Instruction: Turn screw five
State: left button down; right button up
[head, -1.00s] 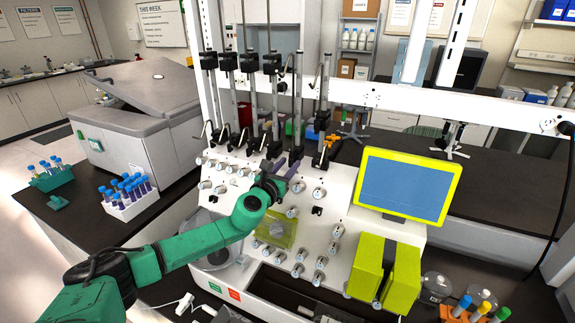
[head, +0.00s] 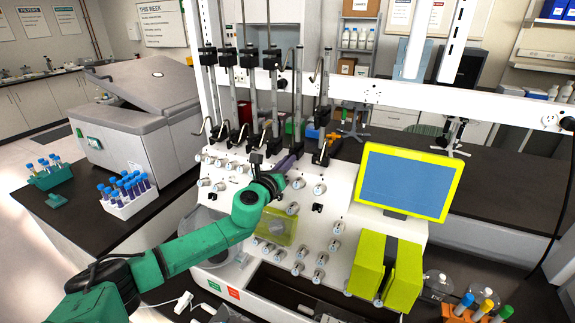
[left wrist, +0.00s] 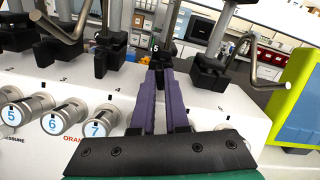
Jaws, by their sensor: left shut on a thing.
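The cell processor (head: 345,185) is a white console with a sloped panel, a row of upright metal rods and many round knobs. My left gripper (head: 295,153) reaches in over the panel from the left. In the left wrist view its purple fingers (left wrist: 165,78) point at a small black block marked 5 (left wrist: 162,58), taken as screw five. The fingers are shut on it; the exact contact is partly hidden by the fingers. Black clamps with bent metal handles stand on both sides, one on the left (left wrist: 110,62) and one on the right (left wrist: 210,74). My right gripper is not in view.
A yellow-framed screen (head: 405,183) stands right of the panel, with a yellow-green block (head: 370,265) below it. Knobs 5, 6 and 7 (left wrist: 97,124) lie left of the fingers. A rack of blue-capped tubes (head: 130,204) stands on the left bench.

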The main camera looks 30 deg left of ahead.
pick_arm(q)
jog(key=n+b, duration=0.1)
jog(key=n, duration=0.3)
jog(key=shift+f+n, duration=0.1)
jog(key=shift+n, duration=0.2)
jog(key=n, duration=0.3)
jog(key=shift+n+b, duration=0.3)
jog(key=shift+b, duration=0.1)
jog(key=shift+a, duration=0.1)
jog(key=c, duration=0.9)
grip_release()
